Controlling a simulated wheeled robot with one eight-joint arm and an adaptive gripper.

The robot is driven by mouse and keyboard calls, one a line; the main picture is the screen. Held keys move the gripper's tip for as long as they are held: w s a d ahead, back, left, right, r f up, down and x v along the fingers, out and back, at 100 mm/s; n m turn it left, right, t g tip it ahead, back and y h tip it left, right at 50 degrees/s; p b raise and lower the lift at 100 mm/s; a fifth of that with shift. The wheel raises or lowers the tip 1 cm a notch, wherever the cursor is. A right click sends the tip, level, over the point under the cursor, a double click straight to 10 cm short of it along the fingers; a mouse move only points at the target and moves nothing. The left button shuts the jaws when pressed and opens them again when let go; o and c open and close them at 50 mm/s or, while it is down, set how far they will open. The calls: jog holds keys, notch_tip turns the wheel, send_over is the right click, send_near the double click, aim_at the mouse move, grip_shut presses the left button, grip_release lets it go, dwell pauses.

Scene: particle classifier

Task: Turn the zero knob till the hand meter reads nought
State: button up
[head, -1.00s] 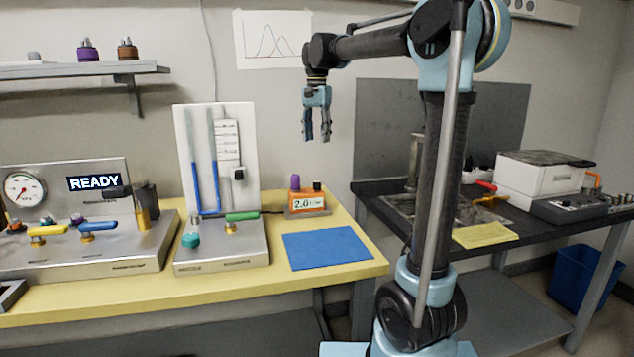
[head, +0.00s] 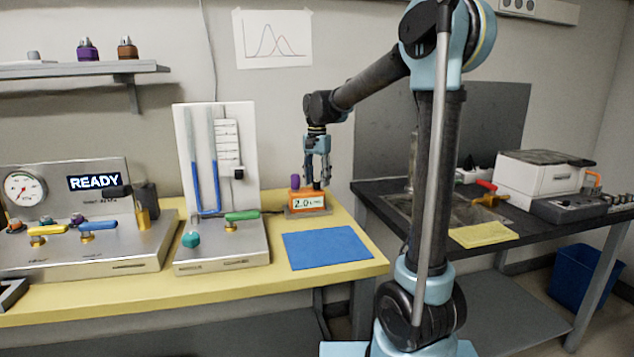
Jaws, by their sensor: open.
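The hand meter (head: 308,203) is a small orange box with a white display that reads about 2.0; its small unit text is too fine to be sure of. It stands on a grey base on the yellow bench. A purple knob or cap (head: 295,183) sits on its top left. A small dark knob was on its top right and is now hidden behind my fingers. My gripper (head: 317,186) points down over the meter's right top, open, with its fingertips around or just in front of that dark knob. I cannot tell whether they touch it.
A blue mat (head: 328,248) lies flat in front of the meter. To the left stands a U-tube manometer (head: 217,160) with a green-handled valve (head: 242,216) and teal knob (head: 190,240). A gauge panel (head: 70,195) showing READY is further left. A dark bench (head: 375,192) is right.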

jog(key=shift+f, duration=0.35)
jog(key=shift+c, duration=0.6)
grip_shut()
jog(key=shift+n, duration=0.3)
jog(key=n, duration=1.2)
jog(key=shift+n, duration=0.4)
